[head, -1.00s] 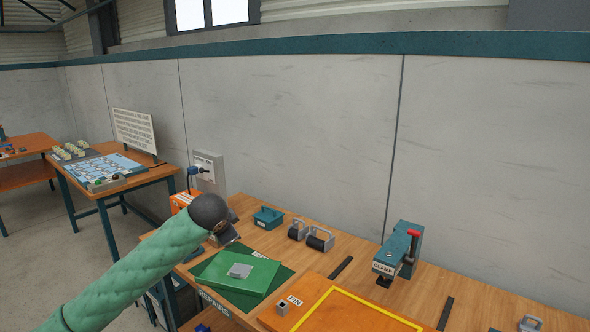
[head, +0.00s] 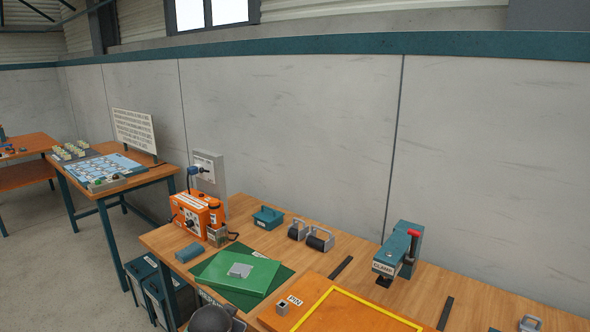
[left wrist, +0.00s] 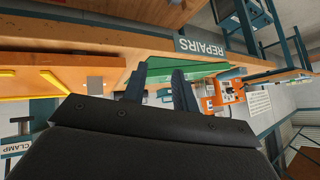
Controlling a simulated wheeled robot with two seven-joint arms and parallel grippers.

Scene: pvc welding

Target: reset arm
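My left gripper (left wrist: 160,70) shows in the left wrist view with its two dark fingers apart and nothing between them. That view is upside down, with the bench's REPAIRS edge and green mat behind the fingers. In the head view only a dark rounded part of my left arm (head: 211,319) shows at the bottom edge, in front of the bench; the fingers are not visible there. My right gripper is in neither view.
The wooden bench (head: 345,247) holds an orange welder unit (head: 190,217), a green board (head: 240,275) with a grey piece (head: 240,270), rollers (head: 320,240), a clamp (head: 398,250) and an orange PIN board (head: 308,289). A grey wall stands behind it.

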